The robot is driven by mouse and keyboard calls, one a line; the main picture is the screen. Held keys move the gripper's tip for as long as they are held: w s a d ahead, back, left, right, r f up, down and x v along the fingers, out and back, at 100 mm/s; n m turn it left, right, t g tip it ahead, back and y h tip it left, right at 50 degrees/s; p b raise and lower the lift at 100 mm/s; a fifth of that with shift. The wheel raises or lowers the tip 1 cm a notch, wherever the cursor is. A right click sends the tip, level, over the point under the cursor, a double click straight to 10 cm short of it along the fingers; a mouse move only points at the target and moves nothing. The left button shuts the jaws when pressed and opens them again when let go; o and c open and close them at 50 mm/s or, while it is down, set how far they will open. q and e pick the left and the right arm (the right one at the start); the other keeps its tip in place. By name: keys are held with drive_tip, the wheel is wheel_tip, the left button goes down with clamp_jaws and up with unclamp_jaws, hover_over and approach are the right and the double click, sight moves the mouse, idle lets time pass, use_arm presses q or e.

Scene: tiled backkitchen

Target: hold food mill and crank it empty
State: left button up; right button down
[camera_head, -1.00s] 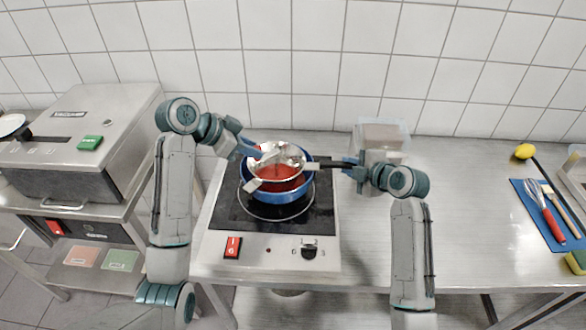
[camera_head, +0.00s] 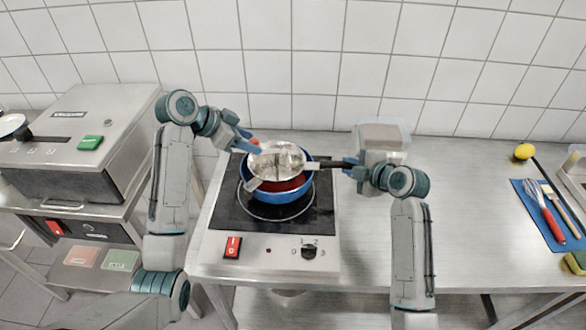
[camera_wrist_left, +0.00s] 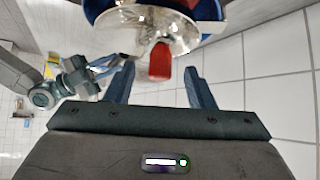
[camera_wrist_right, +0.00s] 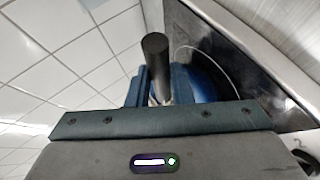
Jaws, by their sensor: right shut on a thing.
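The metal food mill (camera_head: 277,158) sits over the blue pot (camera_head: 273,196) on the hob. Its bowl looks bare and shiny, and red purée (camera_head: 285,185) shows below it in the pot. My right gripper (camera_head: 346,164) is shut on the mill's black handle (camera_head: 325,165); the handle also shows between its fingers in the right wrist view (camera_wrist_right: 156,62). My left gripper (camera_head: 247,144) is open at the crank's red knob (camera_head: 254,142). In the left wrist view the knob (camera_wrist_left: 160,62) stands between the spread fingers, with gaps on both sides.
The hob (camera_head: 225,215) has a red switch and a dial at its front. A clear container (camera_head: 382,135) stands behind my right gripper. The counter between is clear.

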idle(0.4)
use_arm(q)
wheel_tip(320, 180, up, 8)
idle(0.9)
use_arm(e)
drive_tip(key=c, duration=1.2)
unclamp_jaws()
drive_tip(key=shift+s+d, duration=0.1)
